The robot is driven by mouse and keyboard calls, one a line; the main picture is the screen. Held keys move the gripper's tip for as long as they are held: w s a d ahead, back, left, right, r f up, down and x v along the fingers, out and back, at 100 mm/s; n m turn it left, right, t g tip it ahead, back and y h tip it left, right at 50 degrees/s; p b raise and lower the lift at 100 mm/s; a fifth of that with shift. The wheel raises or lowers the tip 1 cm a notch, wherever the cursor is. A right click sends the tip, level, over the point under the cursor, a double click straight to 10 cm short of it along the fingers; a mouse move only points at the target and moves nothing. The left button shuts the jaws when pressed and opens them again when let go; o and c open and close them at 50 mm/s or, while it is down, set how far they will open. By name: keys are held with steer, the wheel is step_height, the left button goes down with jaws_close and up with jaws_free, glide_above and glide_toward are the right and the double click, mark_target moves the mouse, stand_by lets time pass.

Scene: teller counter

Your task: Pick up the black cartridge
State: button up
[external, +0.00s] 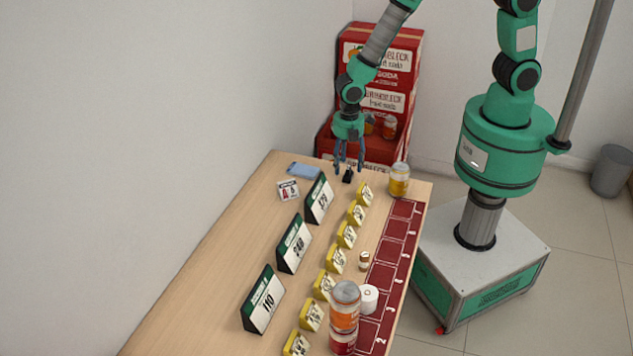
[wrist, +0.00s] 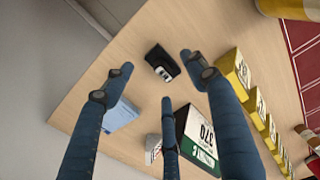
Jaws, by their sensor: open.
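The black cartridge (external: 348,176) stands on the wooden counter near its far end. In the wrist view the cartridge (wrist: 162,62) is a small black block with a pale label, beyond the fingertips and between them. My gripper (external: 347,165) is above the counter at the cartridge, with its blue fingers pointing down. In the wrist view my gripper (wrist: 160,85) shows three spread fingers, open and with nothing between them. The fingers look apart from the cartridge; the exact height gap cannot be told.
A blue box (external: 304,169) and a small white sign (external: 288,190) lie left of the cartridge. A green-topped price sign (external: 319,199) and yellow tags (external: 364,193) stand nearer the camera. A jar (external: 399,180) stands to the right. A red display (external: 385,80) rises behind the counter (external: 210,290).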

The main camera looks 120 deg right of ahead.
steer(key=shift+f+b, duration=0.35)
steer(key=shift+f, duration=1.3)
steer(key=c, duration=1.3)
